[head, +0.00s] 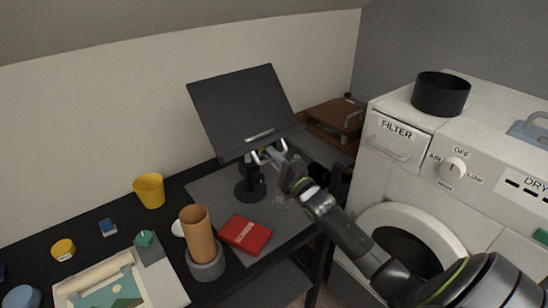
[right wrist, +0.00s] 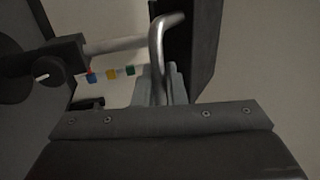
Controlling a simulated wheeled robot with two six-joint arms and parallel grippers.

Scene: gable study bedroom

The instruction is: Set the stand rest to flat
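The stand has a large black rest (head: 243,105), tilted back steeply, on a short post with a round black base (head: 250,190). A bent metal handle (right wrist: 157,45) sits at the rest's lower edge; it also shows in the head view (head: 262,150). My right gripper (head: 281,160) is at this handle. In the right wrist view its grey fingers (right wrist: 165,85) are close together around the handle's lower part. A pale strip behind the handle carries red, blue, yellow and green marks (right wrist: 111,74). My left gripper is not in view.
A red box (head: 245,234), a brown cylinder in a grey holder (head: 207,262) and a yellow cup (head: 149,190) stand on the black desk. A wooden box (head: 336,118) is behind right. The white dryer (head: 480,150) with a black pot (head: 440,93) stands right of my arm.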

